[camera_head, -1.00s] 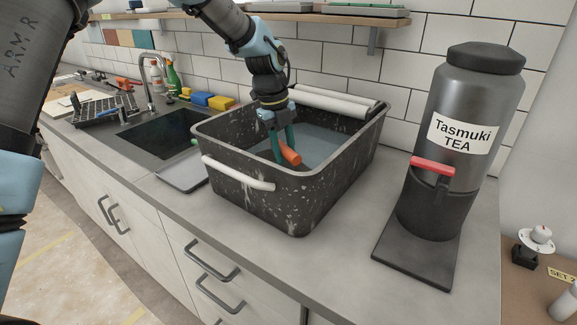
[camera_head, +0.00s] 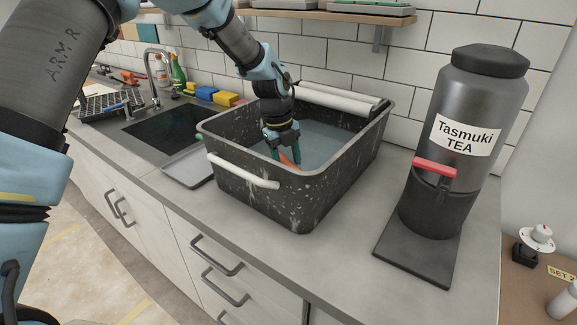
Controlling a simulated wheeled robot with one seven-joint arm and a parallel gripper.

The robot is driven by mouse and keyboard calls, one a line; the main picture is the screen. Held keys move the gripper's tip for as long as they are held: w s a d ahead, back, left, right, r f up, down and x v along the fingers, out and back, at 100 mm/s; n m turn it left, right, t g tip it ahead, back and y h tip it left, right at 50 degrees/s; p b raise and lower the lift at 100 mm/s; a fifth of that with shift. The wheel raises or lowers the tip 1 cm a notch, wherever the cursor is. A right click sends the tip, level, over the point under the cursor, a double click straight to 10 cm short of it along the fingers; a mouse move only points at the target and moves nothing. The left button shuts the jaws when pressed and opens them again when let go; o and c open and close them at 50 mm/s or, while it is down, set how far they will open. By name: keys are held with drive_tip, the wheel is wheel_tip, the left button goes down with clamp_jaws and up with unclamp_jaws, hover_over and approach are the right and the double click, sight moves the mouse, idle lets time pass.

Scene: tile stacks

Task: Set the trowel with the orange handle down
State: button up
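The trowel's orange handle (camera_head: 287,160) shows inside the large dark speckled tub, between my gripper's fingers and the near wall. The rest of the trowel is hidden. My gripper (camera_head: 287,155) points down into the tub (camera_head: 304,207), its fingers around or right beside the handle. The fingertips are hidden behind the tub's near wall, so I cannot tell whether it is shut on the handle. The tub stands on the grey counter and holds a bluish-grey fill (camera_head: 322,137).
A tall tea dispenser (camera_head: 462,140) stands to the right. Bare counter (camera_head: 340,235) lies in front of the tub.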

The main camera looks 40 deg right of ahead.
drive_tip(key=shift+o, duration=0.5)
wheel_tip(320, 180, up, 12)
drive_tip(key=w+a+b, duration=0.1)
drive_tip(key=b, duration=0.2)
drive_tip(key=shift+w+a, duration=0.2)
drive_tip(key=shift+a, duration=0.05)
